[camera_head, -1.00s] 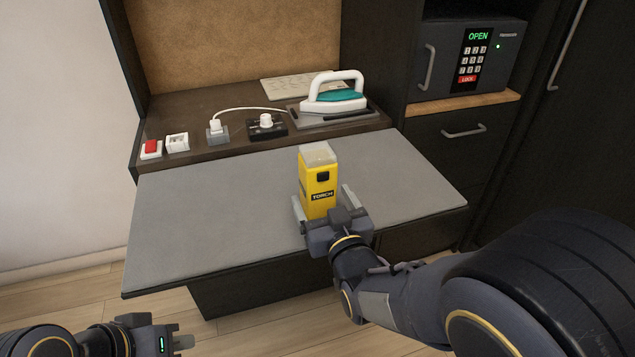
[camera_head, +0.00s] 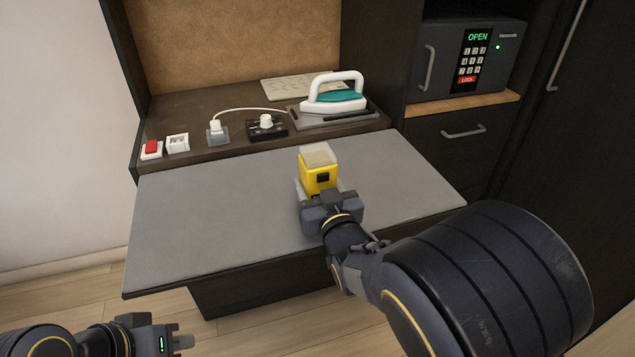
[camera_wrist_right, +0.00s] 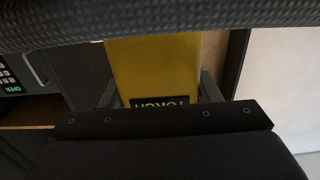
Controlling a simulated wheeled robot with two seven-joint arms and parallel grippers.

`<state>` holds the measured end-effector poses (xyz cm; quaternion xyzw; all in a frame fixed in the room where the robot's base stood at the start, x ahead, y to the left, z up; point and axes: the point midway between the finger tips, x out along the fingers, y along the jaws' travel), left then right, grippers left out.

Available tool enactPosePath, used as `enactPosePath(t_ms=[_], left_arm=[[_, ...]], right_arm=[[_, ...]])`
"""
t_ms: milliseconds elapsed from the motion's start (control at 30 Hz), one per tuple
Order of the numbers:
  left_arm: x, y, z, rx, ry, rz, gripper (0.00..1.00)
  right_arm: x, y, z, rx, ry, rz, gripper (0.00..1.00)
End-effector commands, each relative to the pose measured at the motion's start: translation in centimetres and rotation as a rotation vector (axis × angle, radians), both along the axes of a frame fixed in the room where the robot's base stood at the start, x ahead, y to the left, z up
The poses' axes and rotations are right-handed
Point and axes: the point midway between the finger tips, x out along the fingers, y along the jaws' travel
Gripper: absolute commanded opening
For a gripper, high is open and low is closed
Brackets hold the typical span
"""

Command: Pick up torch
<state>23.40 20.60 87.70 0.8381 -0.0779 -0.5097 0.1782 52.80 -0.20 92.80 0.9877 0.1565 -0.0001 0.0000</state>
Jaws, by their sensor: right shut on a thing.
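The yellow torch (camera_head: 318,178) with a pale, clear top is upright at the middle of the grey tabletop (camera_head: 220,215) in the head view. My right gripper (camera_head: 322,192) is shut on it from the near side and hides its lower part and label. In the right wrist view the torch (camera_wrist_right: 150,70) is between the two fingers (camera_wrist_right: 158,92), its label upside down and partly covered. I cannot tell whether its base touches the tabletop. My left gripper (camera_head: 182,342) is low at the left, away from the torch; its finger gap cannot be made out.
An iron (camera_head: 335,95) rests on a dark pad on the raised back shelf. A black socket box (camera_head: 267,127), a grey plug block (camera_head: 217,132), a white switch (camera_head: 177,142) and a red switch (camera_head: 151,149) line the shelf. A safe (camera_head: 468,60) stands right. The tabletop around the torch is clear.

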Motion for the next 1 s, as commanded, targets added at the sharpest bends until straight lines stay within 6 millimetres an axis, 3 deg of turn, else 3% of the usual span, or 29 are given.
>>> enactPosePath(t_ms=[67, 367, 567, 833, 1000], left_arm=[[0.0, 0.0, 0.0, 0.0, 0.0, 0.0, 0.0], [0.0, 0.0, 0.1, 0.0, 0.0, 0.0, 0.0], [0.0, 0.0, 0.8, 0.0, 0.0, 0.0, 0.0], [0.0, 0.0, 3.8, 0.0, 0.0, 0.0, 0.0], [0.0, 0.0, 5.7, 0.0, 0.0, 0.0, 0.0]], right_arm=[[0.0, 0.0, 0.1, 0.001, -0.002, 0.0, 0.22], [0.0, 0.0, 0.6, 0.003, -0.003, 0.0, 0.22], [0.0, 0.0, 3.7, 0.01, -0.006, 0.0, 0.22], [-5.2, -1.5, 10.3, 0.012, -0.002, 0.007, 0.22], [-9.2, -2.8, 11.8, 0.008, 0.001, 0.006, 0.22]])
